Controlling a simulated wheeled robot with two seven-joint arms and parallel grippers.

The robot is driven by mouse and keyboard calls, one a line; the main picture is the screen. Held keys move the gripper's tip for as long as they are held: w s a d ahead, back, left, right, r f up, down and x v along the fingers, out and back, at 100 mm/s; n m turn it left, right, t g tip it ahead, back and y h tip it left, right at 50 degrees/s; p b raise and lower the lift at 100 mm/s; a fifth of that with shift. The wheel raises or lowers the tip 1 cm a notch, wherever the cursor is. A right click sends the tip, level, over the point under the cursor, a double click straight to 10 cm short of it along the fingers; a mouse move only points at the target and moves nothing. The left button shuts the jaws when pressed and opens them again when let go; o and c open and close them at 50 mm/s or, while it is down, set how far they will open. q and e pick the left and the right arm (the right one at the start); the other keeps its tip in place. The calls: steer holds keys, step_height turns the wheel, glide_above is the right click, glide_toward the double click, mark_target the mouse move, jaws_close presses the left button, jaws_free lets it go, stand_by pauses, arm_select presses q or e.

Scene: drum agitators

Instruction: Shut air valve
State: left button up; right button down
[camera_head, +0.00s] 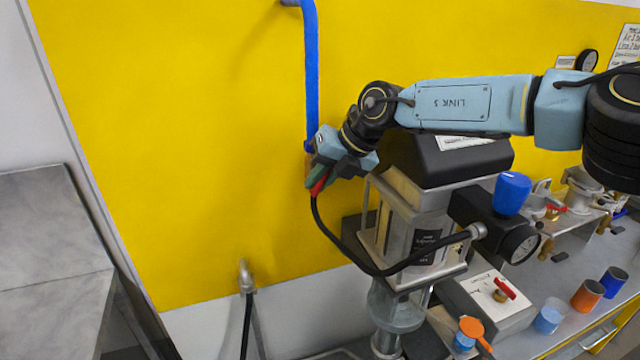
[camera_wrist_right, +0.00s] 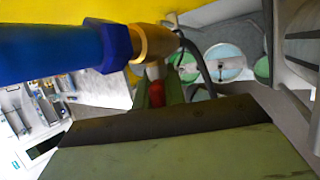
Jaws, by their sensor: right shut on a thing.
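The air valve is a brass fitting (camera_wrist_right: 153,43) at the end of a blue air pipe (camera_head: 311,75), which comes down in front of the yellow wall. In the wrist view the pipe (camera_wrist_right: 50,48) ends in a blue nut against the brass. A red handle (camera_wrist_right: 156,93) shows below the brass, between the green finger pads. My right gripper (camera_head: 317,181) is at the pipe's lower end and shut on this red handle. The fingers hide much of the handle and brass body in the head view. My left gripper is not in view.
A machine with a black-topped motor (camera_head: 450,160) stands right of the gripper, close under my right arm. A black hose (camera_head: 345,255) loops from the valve to it. A blue knob (camera_head: 512,193) and gauge sit farther right. Several cups stand on the bench. The yellow wall is clear at left.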

steer(key=c, duration=1.5)
jaws_free()
steer(key=shift+o, duration=0.2)
steer(key=b+v, duration=0.3)
steer(key=v, duration=1)
steer(key=shift+d+r, duration=0.15)
steer(key=shift+d, duration=0.1)
